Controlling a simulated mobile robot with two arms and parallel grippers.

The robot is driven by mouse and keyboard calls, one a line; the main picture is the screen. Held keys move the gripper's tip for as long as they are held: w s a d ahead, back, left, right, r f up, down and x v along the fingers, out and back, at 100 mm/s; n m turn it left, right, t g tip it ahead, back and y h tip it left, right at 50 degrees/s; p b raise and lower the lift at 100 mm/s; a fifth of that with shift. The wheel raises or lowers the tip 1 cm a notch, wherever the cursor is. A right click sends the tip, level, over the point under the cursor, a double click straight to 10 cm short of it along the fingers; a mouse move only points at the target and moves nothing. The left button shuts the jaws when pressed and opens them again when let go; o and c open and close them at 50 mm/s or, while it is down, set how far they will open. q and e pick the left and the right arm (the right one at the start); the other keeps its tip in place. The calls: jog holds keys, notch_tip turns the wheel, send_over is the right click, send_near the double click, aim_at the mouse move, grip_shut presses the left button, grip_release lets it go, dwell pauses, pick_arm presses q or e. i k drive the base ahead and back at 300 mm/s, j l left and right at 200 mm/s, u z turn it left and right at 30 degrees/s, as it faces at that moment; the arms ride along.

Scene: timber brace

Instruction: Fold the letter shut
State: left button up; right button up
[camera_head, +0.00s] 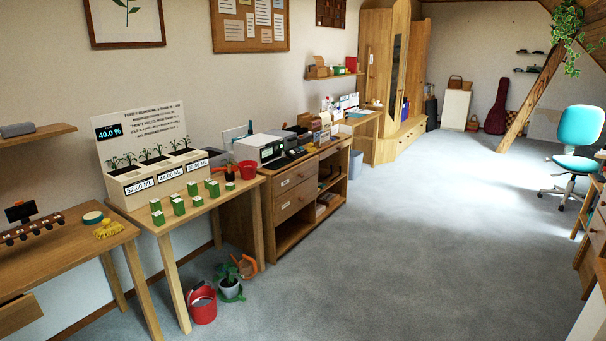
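I cannot make out a letter in the camera_head view. White paper-like items (348,101) stand on the far desk beside the wardrobe, too small to tell what they are. Neither of my grippers shows in this view.
A wooden table (207,210) with green boxes and a planter stands at left, beside a drawer cabinet (295,200). A red bucket (202,304) and potted plant (230,288) sit on the floor. A teal chair (580,127) is at right. The middle carpet (420,230) is clear.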

aim_at(343, 129)
jog(key=i+z, duration=0.15)
jog(key=i, duration=0.35)
jog(key=i+z, duration=0.1)
jog(key=i, duration=0.35)
jog(key=i+j+z, duration=0.15)
jog(key=i, duration=0.35)
jog(key=i+j+z, duration=0.1)
jog(key=i, duration=0.35)
jog(key=i+j+z, duration=0.15)
jog(key=i, duration=0.35)
jog(key=i+l+z, duration=0.25)
jog(key=i, duration=0.35)
jog(key=i+j+z, duration=0.2)
jog(key=i, duration=0.45)
jog(key=i+z, duration=0.25)
jog(key=i, duration=0.4)
jog(key=i+j+z, duration=0.25)
jog(key=i, duration=0.35)
jog(key=i+j+z, duration=0.1)
jog(key=i+z, duration=0.35)
jog(key=i, duration=2.4)
jog(key=i+u, duration=0.45)
jog(key=i+l+u, duration=0.25)
jog(key=u, duration=0.2)
jog(key=i+l+u, duration=0.45)
jog(key=j+u, duration=0.1)
jog(key=u, duration=2.4)
